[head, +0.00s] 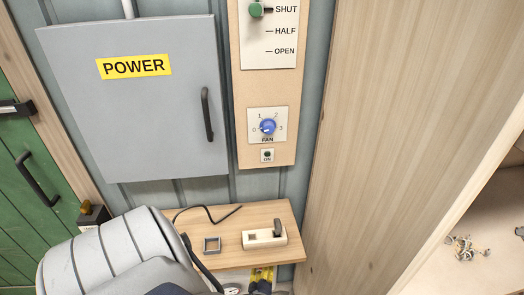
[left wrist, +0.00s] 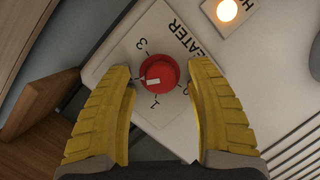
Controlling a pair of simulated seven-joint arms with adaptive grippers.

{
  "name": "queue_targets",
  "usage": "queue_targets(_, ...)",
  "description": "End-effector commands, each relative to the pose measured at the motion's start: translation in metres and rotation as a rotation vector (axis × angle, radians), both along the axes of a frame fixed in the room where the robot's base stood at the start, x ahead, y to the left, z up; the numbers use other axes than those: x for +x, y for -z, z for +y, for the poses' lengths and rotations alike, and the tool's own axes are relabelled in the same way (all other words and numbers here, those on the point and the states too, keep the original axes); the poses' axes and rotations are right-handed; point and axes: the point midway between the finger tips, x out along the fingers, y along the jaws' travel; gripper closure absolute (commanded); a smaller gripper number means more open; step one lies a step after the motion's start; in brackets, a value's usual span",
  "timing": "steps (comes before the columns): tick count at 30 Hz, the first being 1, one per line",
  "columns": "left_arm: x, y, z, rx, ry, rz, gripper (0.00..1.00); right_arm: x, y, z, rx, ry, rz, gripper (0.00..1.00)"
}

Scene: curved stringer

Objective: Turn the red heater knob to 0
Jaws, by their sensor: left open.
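The red heater knob (left wrist: 159,72) sits on a white plate (left wrist: 178,118) in the left wrist view, beside the word HEATER. Marks 3 and 1 show around it; the 0 side is near the right finger. Its white pointer faces left, between 3 and 1, where the label is hidden or unclear. My left gripper (left wrist: 165,85) is open, one yellow finger on each side of the knob with gaps to both. In the head view my left gripper (head: 262,274) is low at the bottom edge, and the knob cannot be made out. My right gripper is not in view.
A lit round lamp (left wrist: 227,10) is near the knob. In the head view, a wooden shelf (head: 225,225) holds a white switch box (head: 264,237) close above my gripper. The blue fan knob (head: 268,126) and grey POWER cabinet (head: 140,100) are higher. A wooden panel (head: 400,110) stands right.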

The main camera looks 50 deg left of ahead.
Motion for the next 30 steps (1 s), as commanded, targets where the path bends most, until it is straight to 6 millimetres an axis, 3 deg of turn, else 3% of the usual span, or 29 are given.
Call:
queue_targets(5,-0.0001,0.0001,0.0,0.0,0.0,0.0,0.43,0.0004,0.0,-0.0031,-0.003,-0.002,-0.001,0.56)
queue_targets(20,-0.0001,-0.0001,-0.0003,0.0,0.0,0.0,1.0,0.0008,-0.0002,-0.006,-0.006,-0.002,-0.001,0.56)
queue_targets(30,-0.0003,0.0003,0.0003,-0.056,0.0,-0.09,1.0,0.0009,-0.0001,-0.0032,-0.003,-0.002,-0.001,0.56)
